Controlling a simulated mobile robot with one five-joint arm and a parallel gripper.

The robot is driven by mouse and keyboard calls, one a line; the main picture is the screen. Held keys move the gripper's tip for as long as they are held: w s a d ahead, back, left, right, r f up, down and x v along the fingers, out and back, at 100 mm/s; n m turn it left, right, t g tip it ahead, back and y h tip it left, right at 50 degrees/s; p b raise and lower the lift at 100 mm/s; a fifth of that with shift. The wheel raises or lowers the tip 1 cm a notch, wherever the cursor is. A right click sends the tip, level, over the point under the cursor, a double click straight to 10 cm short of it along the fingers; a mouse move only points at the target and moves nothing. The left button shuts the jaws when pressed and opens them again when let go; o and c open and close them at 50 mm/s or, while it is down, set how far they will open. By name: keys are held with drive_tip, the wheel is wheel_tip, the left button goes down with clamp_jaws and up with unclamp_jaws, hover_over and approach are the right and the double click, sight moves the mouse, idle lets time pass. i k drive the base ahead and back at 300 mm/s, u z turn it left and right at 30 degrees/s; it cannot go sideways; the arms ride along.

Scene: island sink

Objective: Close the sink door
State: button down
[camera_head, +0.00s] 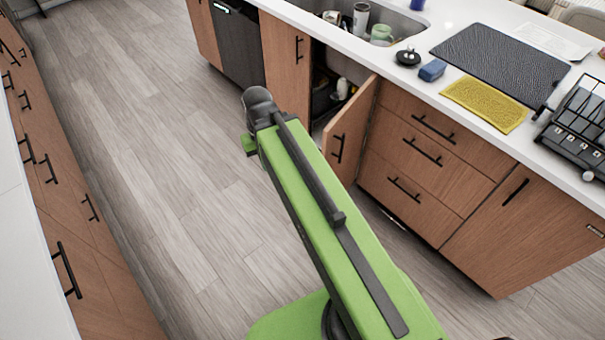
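One wooden sink door (352,128) under the island sink stands open, swung out toward the aisle from its right-hand side. Its black handle (338,149) faces the aisle. The sink door to its left (284,65) looks closed. Between the two doors the dark cabinet inside (324,82) shows, with a white bottle and other items in it. My green arm reaches up from the bottom of the picture, and its dark rounded joint is left of the open door, apart from it in the picture. My gripper's fingers do not show, so I cannot tell their state.
The sink (400,24) holds cups. On the white countertop (470,107) lie a dark mat (500,62), a yellow mat (485,102), a blue sponge (432,70) and a black appliance (580,125). Drawers (420,150) adjoin the open door. The wood floor (150,130) at left is clear.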

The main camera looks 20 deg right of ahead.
sight(343, 139)
drive_tip(key=u, duration=0.35)
drive_tip(key=k, duration=0.85)
drive_tip(key=u, duration=0.25)
drive_tip(key=i, duration=0.55)
drive_tip(key=u, duration=0.1)
